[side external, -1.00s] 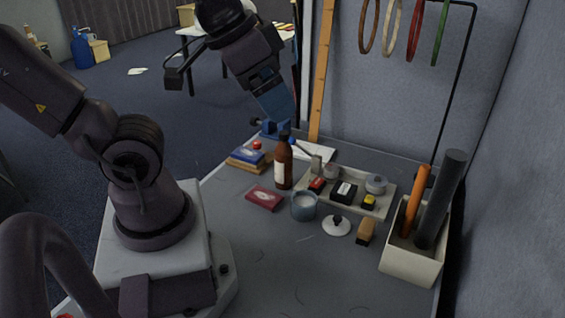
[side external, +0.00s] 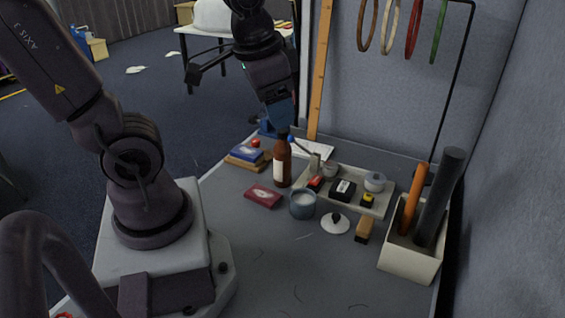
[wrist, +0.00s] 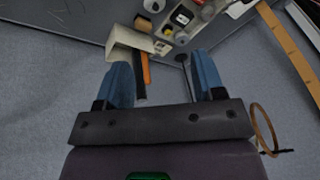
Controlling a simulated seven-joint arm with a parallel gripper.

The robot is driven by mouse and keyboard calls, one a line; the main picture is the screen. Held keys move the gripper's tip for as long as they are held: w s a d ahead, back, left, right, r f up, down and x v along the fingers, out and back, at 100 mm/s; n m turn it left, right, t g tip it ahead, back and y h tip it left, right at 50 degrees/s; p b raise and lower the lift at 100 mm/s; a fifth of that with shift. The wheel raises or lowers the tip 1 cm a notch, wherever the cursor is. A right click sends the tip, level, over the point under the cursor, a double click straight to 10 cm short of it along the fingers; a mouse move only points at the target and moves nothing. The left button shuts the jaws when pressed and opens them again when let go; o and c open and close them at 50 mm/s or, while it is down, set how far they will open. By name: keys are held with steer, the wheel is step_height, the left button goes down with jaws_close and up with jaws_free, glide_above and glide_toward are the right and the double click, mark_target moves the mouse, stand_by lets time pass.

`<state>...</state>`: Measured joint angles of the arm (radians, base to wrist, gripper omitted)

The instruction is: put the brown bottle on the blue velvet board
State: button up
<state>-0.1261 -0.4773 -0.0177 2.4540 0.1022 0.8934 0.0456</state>
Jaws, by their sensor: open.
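The brown bottle (side external: 282,166), with a pale label, stands upright on the grey table, left of the middle of the group of items. A flat blue piece (side external: 244,153) lies on a wooden-looking slab to its left; I cannot tell if this is the blue velvet board. My gripper (side external: 276,128) is at the bottle's top in the side view, apparently behind it. In the wrist view my gripper (wrist: 163,72) has its two blue fingers wide apart with nothing held between them. I cannot make out the bottle there.
Right of the bottle is a shallow tray (side external: 384,204) of small items. A red box (side external: 263,196), blue cup (side external: 302,205), white lid (side external: 335,223) and wooden block (side external: 364,230) lie in front. A bin (side external: 411,259) holds tall tubes.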

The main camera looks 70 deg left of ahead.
steer(key=w+a+f+m+g+y, duration=0.35)
steer(key=a+f+m, duration=0.25)
steer(key=a+m, duration=0.25)
steer(key=m+y, duration=0.2)
steer(key=m, duration=0.8)
glide_toward(283, 131)
steer(key=shift+t, duration=0.25)
steer(key=x, duration=0.2)
steer(key=s+x, duration=0.1)
steer(key=x, duration=0.2)
steer(key=shift+a, duration=0.3)
steer(key=shift+w+d+x, duration=0.1)
steer(key=shift+d+x, duration=0.05)
steer(key=shift+x, duration=1.2)
steer(key=shift+w+d+x, duration=0.1)
steer(key=shift+w+x, duration=0.05)
steer(key=shift+x, duration=1.2)
steer(key=shift+f, duration=0.2)
jaws_close()
